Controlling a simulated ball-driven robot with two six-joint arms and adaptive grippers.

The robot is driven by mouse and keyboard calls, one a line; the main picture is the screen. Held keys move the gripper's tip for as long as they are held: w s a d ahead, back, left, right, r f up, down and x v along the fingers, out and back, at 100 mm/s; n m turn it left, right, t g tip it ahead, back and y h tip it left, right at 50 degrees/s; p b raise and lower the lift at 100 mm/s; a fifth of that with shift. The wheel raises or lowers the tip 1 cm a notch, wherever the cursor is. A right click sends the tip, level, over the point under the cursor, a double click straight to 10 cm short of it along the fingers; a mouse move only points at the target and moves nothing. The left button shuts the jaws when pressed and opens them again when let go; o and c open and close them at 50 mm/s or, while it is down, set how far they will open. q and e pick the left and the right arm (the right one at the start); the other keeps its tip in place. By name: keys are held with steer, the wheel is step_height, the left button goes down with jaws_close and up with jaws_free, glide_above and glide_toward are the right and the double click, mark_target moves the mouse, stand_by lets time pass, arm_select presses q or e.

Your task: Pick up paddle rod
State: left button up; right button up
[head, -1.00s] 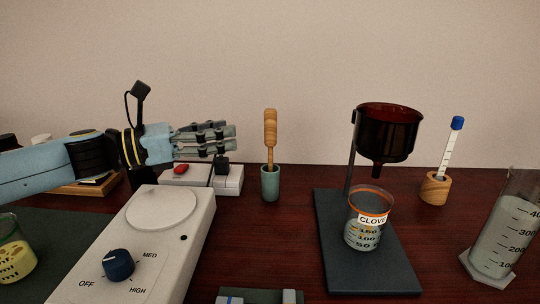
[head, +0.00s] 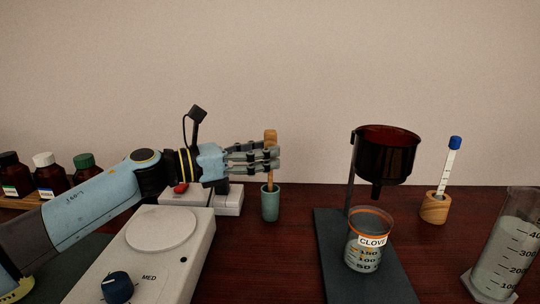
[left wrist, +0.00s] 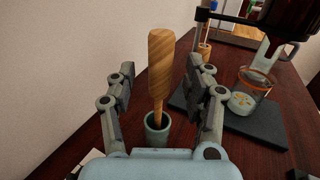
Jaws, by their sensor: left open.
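The paddle rod (left wrist: 160,65) is wooden with a thick rounded handle. It stands upright in a small green-grey cup (head: 270,204); its lower end is hidden inside the cup. In the head view its handle top (head: 270,136) shows above my left gripper (head: 266,158). In the left wrist view my left gripper (left wrist: 163,88) is open, with one finger on each side of the rod and gaps between them and the handle. My right gripper is not in view.
A hotplate (head: 158,252) with a knob stands at the front left, with a power strip (head: 228,199) behind it. A graduated cylinder (head: 504,245) stands at the right.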

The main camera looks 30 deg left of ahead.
arm_select(q)
steer(key=shift+x, duration=1.15)
steer(key=shift+c, duration=0.2)
jaws_close()
